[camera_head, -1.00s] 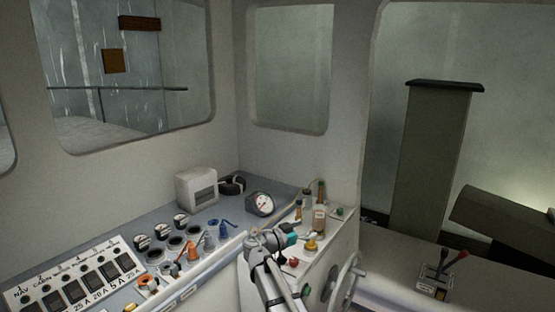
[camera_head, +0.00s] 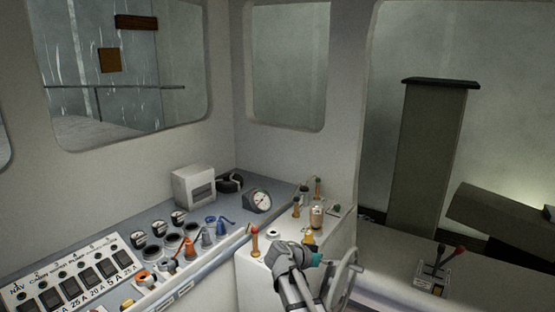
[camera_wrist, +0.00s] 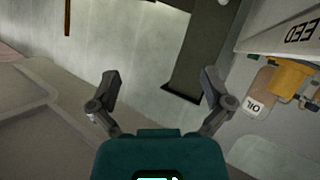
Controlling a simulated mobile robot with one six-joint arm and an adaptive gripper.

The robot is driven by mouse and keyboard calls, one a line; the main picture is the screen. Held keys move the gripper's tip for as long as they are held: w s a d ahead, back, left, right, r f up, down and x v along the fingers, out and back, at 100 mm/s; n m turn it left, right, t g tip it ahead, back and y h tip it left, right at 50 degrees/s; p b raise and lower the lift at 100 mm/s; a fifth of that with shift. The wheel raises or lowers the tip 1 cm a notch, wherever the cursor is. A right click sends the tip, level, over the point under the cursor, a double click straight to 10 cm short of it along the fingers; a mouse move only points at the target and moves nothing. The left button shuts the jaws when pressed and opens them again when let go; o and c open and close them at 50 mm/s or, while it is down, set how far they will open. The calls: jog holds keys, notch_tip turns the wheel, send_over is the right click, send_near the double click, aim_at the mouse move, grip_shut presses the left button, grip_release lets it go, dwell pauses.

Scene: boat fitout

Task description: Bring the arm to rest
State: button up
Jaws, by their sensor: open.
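My gripper (camera_wrist: 163,95) shows in the wrist view with its two fingers spread wide and nothing between them. In the head view my arm reaches up from the bottom edge. Its teal wrist part (camera_head: 313,260) is in front of the right-hand console, close to the steering wheel (camera_head: 343,275). The fingers themselves are hard to make out in the head view. I cannot tell there whether the arm touches the wheel.
The console holds several gauges (camera_head: 257,200), a switch panel (camera_head: 75,280) and small bottles (camera_head: 317,216). An oil bottle (camera_wrist: 262,92) is right of the fingers in the wrist view. A lever unit (camera_head: 432,282) stands at the right, near a tall pillar (camera_head: 425,155).

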jog(key=s+f+n+g+y+b, duration=0.1)
jog(key=s+f+n+y, duration=0.3)
jog(key=s, duration=0.5)
jog(key=s+d+f+n+g+y+b, duration=0.1)
jog(key=s+f+n+g+y, duration=0.3)
jog(key=s+f+y, duration=0.4)
notch_tip(320, 180, down, 2)
jog(key=shift+s+d+f+n+b, duration=0.2)
jog(key=shift+s+n+b, duration=0.35)
jog(key=shift+s, duration=0.5)
